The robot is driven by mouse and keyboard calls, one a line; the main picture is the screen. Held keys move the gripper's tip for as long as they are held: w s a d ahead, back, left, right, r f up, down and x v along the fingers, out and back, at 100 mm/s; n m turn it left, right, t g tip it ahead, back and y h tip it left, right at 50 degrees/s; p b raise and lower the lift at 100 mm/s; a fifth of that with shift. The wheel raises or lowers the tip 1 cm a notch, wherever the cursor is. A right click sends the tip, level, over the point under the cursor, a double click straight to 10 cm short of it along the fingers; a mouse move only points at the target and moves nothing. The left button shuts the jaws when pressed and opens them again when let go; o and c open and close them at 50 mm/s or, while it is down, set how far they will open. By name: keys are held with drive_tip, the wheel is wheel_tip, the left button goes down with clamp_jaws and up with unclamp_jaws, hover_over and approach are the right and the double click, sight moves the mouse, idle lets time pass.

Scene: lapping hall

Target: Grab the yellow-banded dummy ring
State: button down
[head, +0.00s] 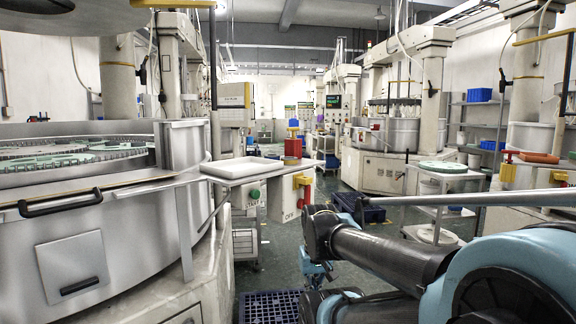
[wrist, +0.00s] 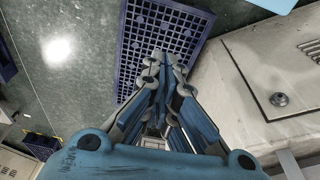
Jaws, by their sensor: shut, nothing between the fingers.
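I cannot make out a yellow-banded dummy ring for certain in either view. My gripper (wrist: 163,62) is shut and empty in the wrist view, its fingers together and pointing over a dark blue grid mat on the floor. In the head view my gripper (head: 318,272) is small and partly hidden by my arm, low in the middle, below the height of the machine tables.
A white tray (head: 205,169) lies on a shelf by the big left machine (head: 75,255). A blue grid mat (head: 270,307) lies on the floor, also in the wrist view (wrist: 135,68). A white cart (head: 441,193) stands right.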

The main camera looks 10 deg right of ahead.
sight(289, 161)
idle(0.3)
